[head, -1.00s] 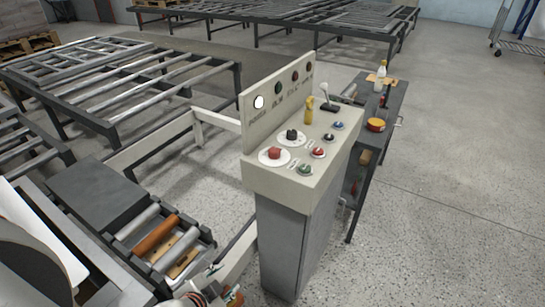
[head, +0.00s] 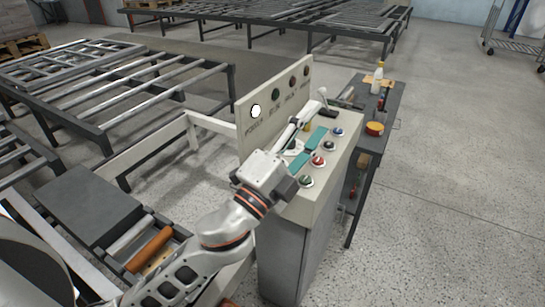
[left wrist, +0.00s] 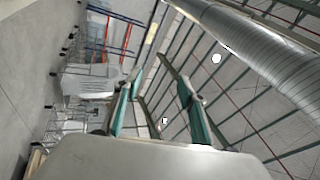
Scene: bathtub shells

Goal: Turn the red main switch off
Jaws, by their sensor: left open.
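The control panel (head: 325,180) stands in the middle of the head view. The red main switch, a red knob on a round white plate at the panel's near left in the earlier frame, is now hidden behind my left arm. My left gripper (head: 309,148) is over the panel top, its teal-padded fingers spread apart with nothing seen between them. Its height above the panel is hard to tell. In the left wrist view the open fingers (left wrist: 155,85) point towards the ceiling structure and a far wall, and no panel shows. My right gripper is out of view.
The white lamp (head: 256,111) on the panel's upright back board appears lit. Green (head: 306,181) and red (head: 318,161) buttons sit close beside the fingers. A dark side table (head: 385,110) with a bottle and tape stands right. Roller conveyors (head: 105,85) lie left.

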